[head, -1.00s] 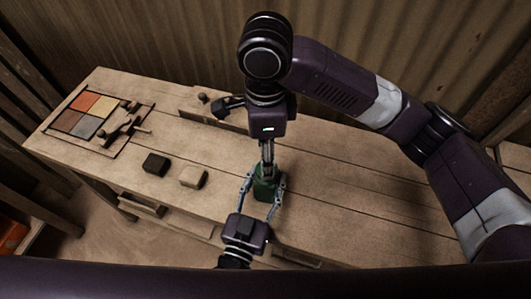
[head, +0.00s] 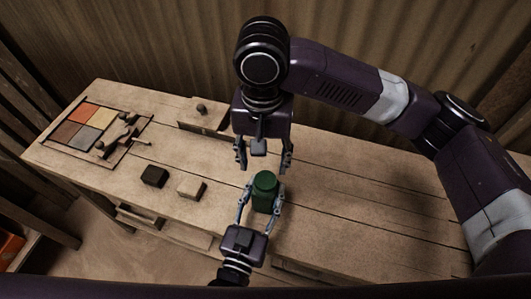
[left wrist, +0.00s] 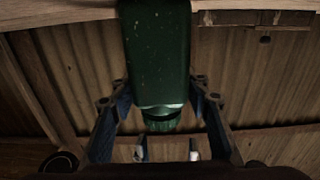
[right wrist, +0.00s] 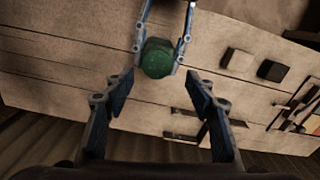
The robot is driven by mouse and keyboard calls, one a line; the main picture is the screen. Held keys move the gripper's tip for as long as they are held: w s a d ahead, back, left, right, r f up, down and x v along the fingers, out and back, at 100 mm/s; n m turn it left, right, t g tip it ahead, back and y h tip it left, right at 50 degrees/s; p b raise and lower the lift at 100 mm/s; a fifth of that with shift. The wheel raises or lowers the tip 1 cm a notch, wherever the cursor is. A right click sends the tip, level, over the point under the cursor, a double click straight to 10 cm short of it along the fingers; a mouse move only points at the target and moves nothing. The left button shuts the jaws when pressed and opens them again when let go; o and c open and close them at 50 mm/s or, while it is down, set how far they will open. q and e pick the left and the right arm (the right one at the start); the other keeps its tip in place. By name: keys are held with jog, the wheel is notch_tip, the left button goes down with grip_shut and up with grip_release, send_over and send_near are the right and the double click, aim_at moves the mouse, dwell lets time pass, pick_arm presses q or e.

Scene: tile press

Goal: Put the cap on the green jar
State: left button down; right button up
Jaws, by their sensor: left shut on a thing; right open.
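The green jar (head: 265,195) stands upright near the front edge of the workbench. My left gripper (head: 261,189) is shut around its sides. A green ribbed cap (left wrist: 160,123) sits on the jar's neck end in the left wrist view. Its round top (right wrist: 157,60) faces me in the right wrist view. Whether it is fully tightened cannot be told. My right gripper (head: 264,166) is open and empty, just behind and above the jar, apart from the cap. Its fingers also show beyond the cap in the left wrist view.
A dark block (head: 154,176) and a pale block (head: 191,188) lie left of the jar. A framed panel of coloured tiles (head: 70,133) is at the bench's left end. A wooden piece with a dark knob (head: 201,108) is at the back. The bench (head: 370,205) right of the jar is clear.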

aim_at(266, 179)
jog(key=n, duration=0.5)
jog(key=shift+r, duration=0.25)
jog(key=n, duration=0.7)
jog(key=shift+r, duration=0.25)
jog(key=n, duration=0.6)
jog(key=shift+d+r+n, duration=0.15)
jog(key=shift+r+n, duration=0.1)
jog(key=shift+n, duration=0.15)
jog(key=n, duration=0.6)
jog(key=shift+d+r, duration=0.1)
jog(key=shift+r, duration=0.1)
jog(key=shift+f, duration=4)
jog(key=shift+c, duration=0.7)
